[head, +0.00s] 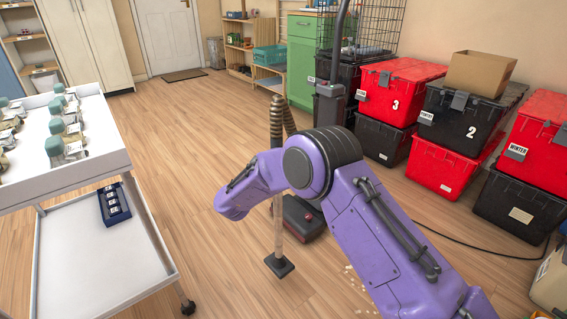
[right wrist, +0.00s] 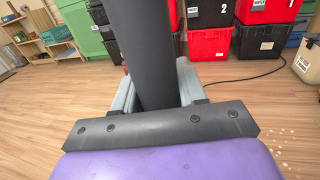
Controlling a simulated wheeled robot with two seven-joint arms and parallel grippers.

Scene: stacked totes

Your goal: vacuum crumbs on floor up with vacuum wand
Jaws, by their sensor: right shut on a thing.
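The vacuum wand (head: 278,233) stands nearly upright in the head view, with a clear lower tube, a ribbed hose at its top and a dark flat nozzle touching or just above the floor. My purple right arm crosses in front of its middle and hides the right gripper there. In the right wrist view my right gripper (right wrist: 155,92) is shut around a thick dark tube of the wand (right wrist: 140,45). Pale crumbs (head: 352,272) lie on the floor right of the nozzle, partly hidden by my arm. They also show at the lower right of the wrist view (right wrist: 285,152). My left gripper is out of view.
The vacuum's base (head: 303,217) stands behind the wand. Red and black totes (head: 460,125) are stacked at the right, and a dark cord (head: 455,240) runs along the floor before them. A white cart (head: 110,265) stands at the left. Floor between cart and nozzle is clear.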

